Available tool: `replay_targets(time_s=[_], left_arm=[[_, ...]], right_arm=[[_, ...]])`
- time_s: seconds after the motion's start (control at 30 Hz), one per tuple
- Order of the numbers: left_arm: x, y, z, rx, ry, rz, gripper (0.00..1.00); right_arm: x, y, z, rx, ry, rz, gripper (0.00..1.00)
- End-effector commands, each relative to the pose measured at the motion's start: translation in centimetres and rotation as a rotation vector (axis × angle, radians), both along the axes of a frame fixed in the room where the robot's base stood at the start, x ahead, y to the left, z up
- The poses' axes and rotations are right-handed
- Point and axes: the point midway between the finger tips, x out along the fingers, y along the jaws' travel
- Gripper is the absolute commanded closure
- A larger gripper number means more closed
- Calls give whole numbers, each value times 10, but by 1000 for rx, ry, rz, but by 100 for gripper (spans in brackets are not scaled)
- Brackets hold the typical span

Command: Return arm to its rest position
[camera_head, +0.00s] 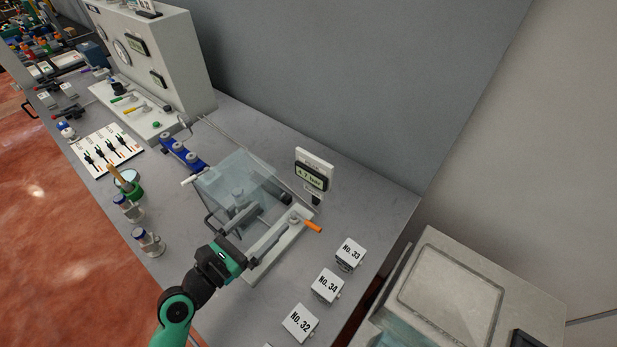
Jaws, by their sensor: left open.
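My left arm, green and black, comes in from the lower left. Its gripper (236,240) is open at the near left side of a clear-covered box (238,190) on the bench. The fingertips are partly hidden by the gripper's own green and black body, and I cannot tell whether they touch the box. The box has a pale base (268,250) and an orange-handled lever (312,227) on its right. My right gripper does not show.
A gauge reading 4.7 bar (311,176) stands behind the box. White blocks No. 33 (350,251), No. 34 (327,284) and No. 32 (299,321) sit at the right. Small jars (148,241) stand along the left edge. A blue valve block (184,154) lies behind.

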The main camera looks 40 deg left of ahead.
Motion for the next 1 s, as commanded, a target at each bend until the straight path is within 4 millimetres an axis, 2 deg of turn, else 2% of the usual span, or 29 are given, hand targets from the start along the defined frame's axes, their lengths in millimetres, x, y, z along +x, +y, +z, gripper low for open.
replay_targets(time_s=[0.87,1.0], left_arm=[[1,0,0,0,0,0,0],[-9,2,0,-1,1,3,0]], right_arm=[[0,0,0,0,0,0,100],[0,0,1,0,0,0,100]])
